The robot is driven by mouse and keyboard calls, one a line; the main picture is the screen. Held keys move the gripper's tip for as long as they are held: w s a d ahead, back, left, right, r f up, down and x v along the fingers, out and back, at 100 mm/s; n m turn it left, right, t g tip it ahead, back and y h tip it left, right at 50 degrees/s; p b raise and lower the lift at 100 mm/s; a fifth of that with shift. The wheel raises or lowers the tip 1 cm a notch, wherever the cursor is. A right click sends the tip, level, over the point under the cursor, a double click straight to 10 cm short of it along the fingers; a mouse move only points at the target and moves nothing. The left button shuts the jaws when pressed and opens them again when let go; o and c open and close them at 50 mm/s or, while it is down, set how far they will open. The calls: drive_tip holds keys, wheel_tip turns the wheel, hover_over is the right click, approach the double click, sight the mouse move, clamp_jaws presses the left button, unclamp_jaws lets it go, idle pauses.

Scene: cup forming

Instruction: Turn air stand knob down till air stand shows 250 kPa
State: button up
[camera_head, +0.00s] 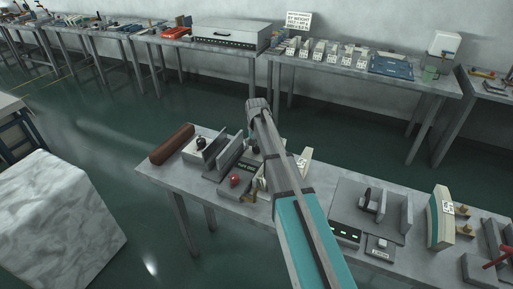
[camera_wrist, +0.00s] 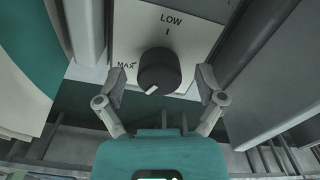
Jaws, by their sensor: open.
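A black round knob (camera_wrist: 158,70) sits on a pale panel (camera_wrist: 190,22) in the wrist view. The panel reads LOW above the knob and MAX to its left. The knob's white mark points to the lower left. My gripper (camera_wrist: 161,82) is open, with one finger on each side of the knob. Gaps show between the fingers and the knob. No kPa reading is legible in either view. In the head view my arm crosses the near table and hides the knob, and I cannot pick out the air stand for certain.
The near table (camera_head: 152,180) holds a brown roll (camera_head: 172,144), a unit with a red button (camera_head: 234,181), and a cream-faced box (camera_head: 440,218) at the right. A wall bench behind carries a grey case (camera_head: 230,36) and several small blocks. Open floor lies between.

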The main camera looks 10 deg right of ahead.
drive_tip(key=c, duration=1.2)
drive_tip(key=shift+o, duration=0.2)
drive_tip(key=shift+n, duration=0.3)
drive_tip(key=n, duration=1.1)
drive_tip(key=o, duration=1.2)
drive_tip(key=shift+c, duration=0.2)
